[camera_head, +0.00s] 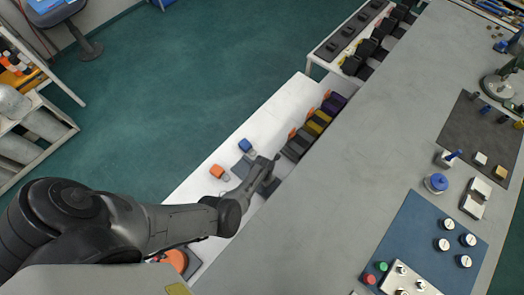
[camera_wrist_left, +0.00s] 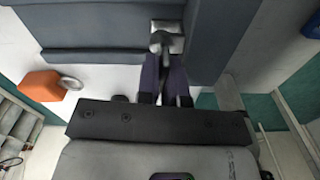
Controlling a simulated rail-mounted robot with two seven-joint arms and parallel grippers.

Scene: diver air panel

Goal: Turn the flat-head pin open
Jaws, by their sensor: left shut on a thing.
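My left gripper (camera_head: 270,172) reaches over the white bench from the lower left. In the left wrist view its two dark fingers (camera_wrist_left: 166,76) are shut on a small grey pin (camera_wrist_left: 160,40). I take this as the flat-head pin; its head is mostly hidden between the fingertips. The pin stands at a pale metal block (camera_wrist_left: 174,44) set against a blue-grey housing (camera_wrist_left: 95,30). How far the pin is turned cannot be told. In the head view the arm and gripper hide the pin. My right gripper is in neither view.
An orange block (camera_head: 217,171) and a blue one (camera_head: 245,146) sit on the white bench (camera_head: 215,150) close to my left gripper. A row of dark, yellow and purple units (camera_head: 312,128) lies beyond it. The long grey counter (camera_head: 330,200) borders the right side.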

